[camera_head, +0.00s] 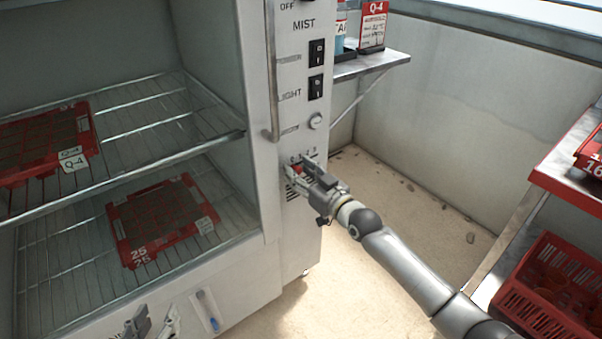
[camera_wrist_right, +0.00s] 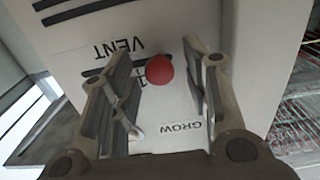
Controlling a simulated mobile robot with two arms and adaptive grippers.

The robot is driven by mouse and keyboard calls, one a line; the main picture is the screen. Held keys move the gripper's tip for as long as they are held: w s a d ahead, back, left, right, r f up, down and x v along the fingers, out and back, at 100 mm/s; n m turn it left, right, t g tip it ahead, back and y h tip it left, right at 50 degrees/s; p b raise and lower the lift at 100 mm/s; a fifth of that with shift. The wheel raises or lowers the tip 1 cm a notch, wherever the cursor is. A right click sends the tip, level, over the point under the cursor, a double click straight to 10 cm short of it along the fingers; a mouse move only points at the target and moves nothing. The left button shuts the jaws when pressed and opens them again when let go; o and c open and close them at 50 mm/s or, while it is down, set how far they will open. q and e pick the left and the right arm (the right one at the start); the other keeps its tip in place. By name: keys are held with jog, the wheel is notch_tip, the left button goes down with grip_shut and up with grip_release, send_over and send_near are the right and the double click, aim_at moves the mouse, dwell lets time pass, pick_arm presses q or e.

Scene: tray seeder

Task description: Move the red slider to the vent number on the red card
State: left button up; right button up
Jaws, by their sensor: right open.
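The red slider knob (camera_wrist_right: 159,69) is a round red ball on the white cabinet front, beside the upside-down word VENT. My right gripper (camera_wrist_right: 155,58) is open, with the knob between its spread fingertips; I see a clear gap to the right finger. In the head view my right gripper (camera_head: 297,176) covers most of the vent scale and slider. The red card (camera_head: 373,24) stands on the shelf behind, headed Q-4; its smaller lines are too small to read. My left gripper (camera_head: 151,324) is at the bottom edge, partly cut off, fingers apart and empty.
Red trays (camera_head: 125,222) lie on wire racks inside the cabinet. A red crate (camera_head: 515,299) stands at the lower right.

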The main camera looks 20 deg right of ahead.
grip_shut()
jog(key=shift+d, duration=0.1)
jog(key=shift+w+d+f+b, duration=0.1)
jog(key=shift+w+d+b, duration=0.1)
jog(key=shift+d+b, duration=0.25)
jog(key=shift+w+d+b, duration=0.2)
jog(key=shift+d, duration=0.45)
pick_arm(q)
jog(key=r+t, duration=0.1)
jog(key=w+d+r+t, duration=0.1)
jog(key=r, duration=0.1)
jog(key=w+r+t, duration=0.1)
jog(key=r, duration=0.1)
jog(key=shift+w+d+r+h, duration=0.1)
jog(key=shift+w+d+h, duration=0.05)
jog(key=shift+h, duration=0.25)
pick_arm(e)
grip_release()
